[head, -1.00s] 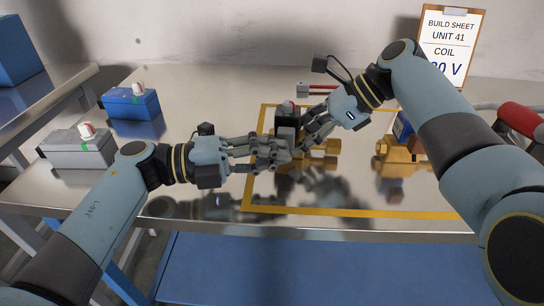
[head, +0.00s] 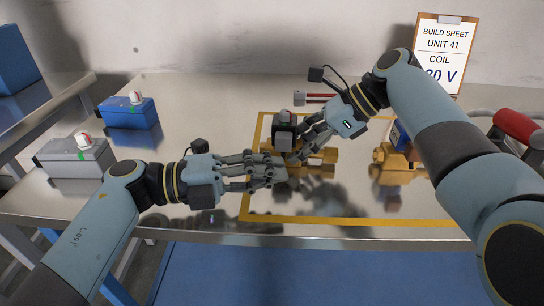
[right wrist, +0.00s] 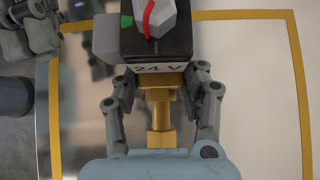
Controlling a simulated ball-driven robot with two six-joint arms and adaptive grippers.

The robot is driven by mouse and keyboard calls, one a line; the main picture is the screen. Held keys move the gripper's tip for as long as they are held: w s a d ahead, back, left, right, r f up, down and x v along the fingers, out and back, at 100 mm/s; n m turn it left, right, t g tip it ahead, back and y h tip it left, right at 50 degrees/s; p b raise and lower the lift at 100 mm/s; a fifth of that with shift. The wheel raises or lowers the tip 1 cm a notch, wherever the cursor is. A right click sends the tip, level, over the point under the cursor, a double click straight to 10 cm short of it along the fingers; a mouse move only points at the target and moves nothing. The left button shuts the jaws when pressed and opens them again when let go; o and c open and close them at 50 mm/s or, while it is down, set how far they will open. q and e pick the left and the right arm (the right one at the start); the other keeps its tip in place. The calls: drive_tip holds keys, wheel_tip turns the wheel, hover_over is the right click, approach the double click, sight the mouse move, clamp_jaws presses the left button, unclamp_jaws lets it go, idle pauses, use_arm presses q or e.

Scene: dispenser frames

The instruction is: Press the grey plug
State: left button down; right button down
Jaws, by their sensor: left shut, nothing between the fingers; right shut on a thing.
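The grey plug (head: 284,143) sits on the near side of a black coil (head: 283,128); it also shows in the right wrist view (right wrist: 106,35), left of the coil face marked "24 V" (right wrist: 155,69). The coil stands on a brass valve body (head: 322,160) and has a pale knob with a red stripe (right wrist: 154,15) on top. My right gripper (right wrist: 162,88) is shut on the brass body, with fingers on both sides just below the coil. My left gripper (head: 272,170) is shut and empty, just in front of and below the plug; whether they touch is unclear.
A second brass valve (head: 395,162) stands to the right. A blue box (head: 128,113) and a grey box (head: 72,158), each with a knob, stand at the left. A yellow outline (head: 340,217) marks the shiny table. The build sheet (head: 446,50) reads COIL with a partly hidden voltage.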

use_arm(q)
drive_tip(key=v, duration=1)
use_arm(e)
drive_tip(key=shift+r, duration=0.1)
drive_tip(key=c, duration=0.6)
unclamp_jaws()
drive_tip(key=shift+c, duration=0.2)
